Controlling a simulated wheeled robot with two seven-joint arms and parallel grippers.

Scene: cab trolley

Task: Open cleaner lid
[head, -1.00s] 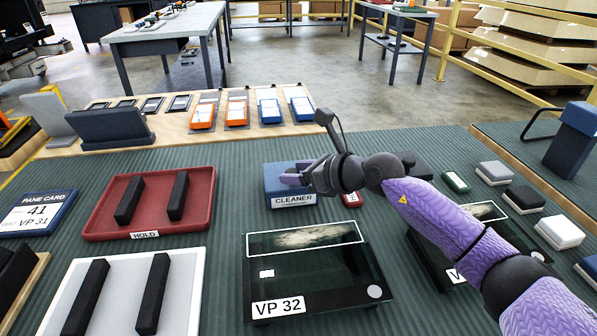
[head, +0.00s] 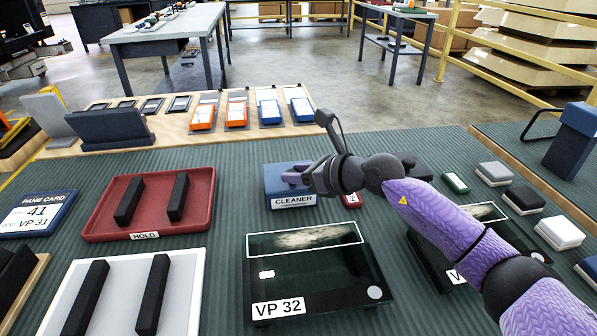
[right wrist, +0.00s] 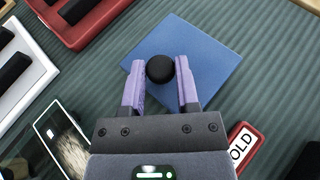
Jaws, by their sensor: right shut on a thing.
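The cleaner box (head: 291,201) is blue with a white CLEANER label on its front. It stands on the green ribbed mat in the middle of the head view. Its blue lid (right wrist: 208,62) lies flat in the right wrist view and carries a round black knob (right wrist: 160,69). My right gripper (right wrist: 163,75) has its purple fingers on either side of the knob and is shut on it. In the head view the right gripper (head: 292,178) is over the top of the box, and the hand hides part of the lid. My left gripper is not in view.
A glass pane labelled VP 32 (head: 318,290) lies in front of the box. A red HOLD tray (head: 205,211) is to the left, with a white tray (head: 123,290) nearer. A small red block (right wrist: 238,147) sits right beside the box. Several small pads lie farther right.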

